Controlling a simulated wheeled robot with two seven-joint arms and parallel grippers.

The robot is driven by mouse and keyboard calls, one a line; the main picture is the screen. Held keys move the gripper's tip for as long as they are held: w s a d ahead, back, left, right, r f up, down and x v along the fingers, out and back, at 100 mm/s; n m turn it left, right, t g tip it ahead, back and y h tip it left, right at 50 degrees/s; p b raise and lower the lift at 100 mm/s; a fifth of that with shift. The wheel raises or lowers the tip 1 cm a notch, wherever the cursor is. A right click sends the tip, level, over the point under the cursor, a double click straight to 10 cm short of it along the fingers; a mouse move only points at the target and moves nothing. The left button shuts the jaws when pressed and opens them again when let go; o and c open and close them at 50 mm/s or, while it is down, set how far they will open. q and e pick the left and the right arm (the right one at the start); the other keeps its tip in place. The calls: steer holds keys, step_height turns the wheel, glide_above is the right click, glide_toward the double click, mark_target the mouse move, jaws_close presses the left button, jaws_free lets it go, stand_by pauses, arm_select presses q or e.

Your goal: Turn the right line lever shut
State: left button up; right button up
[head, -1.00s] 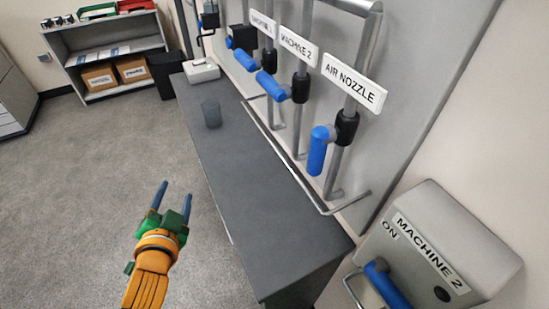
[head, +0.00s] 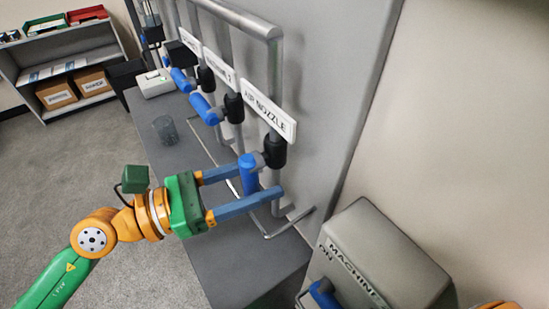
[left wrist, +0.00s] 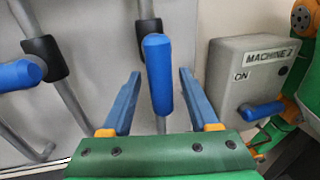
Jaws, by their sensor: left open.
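The rightmost line lever is a blue handle (head: 248,176) on a black valve body (head: 274,151), below the sign "AIR NOZZLE" (head: 268,112). The handle hangs down beside its grey pipe. My left gripper (head: 260,181) is open, with one blue finger on each side of this handle. In the left wrist view the handle (left wrist: 158,75) stands between the spread fingers (left wrist: 158,92), with a gap visible on both sides. My right gripper is not visible.
Another blue lever (head: 205,108) with a black valve is to the left. A grey "MACHINE 2" box (head: 385,255) with a blue handle stands at lower right. A grey rail (head: 290,224) runs below the pipes.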

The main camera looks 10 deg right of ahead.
arm_select(q)
steer(key=shift+w+d, duration=0.1)
steer(key=shift+d, duration=0.1)
steer(key=shift+a, duration=0.45)
steer(key=c, duration=0.3)
steer(key=shift+s+a, duration=0.3)
steer(key=shift+a, duration=0.05)
steer(key=c, duration=0.4)
jaws_close()
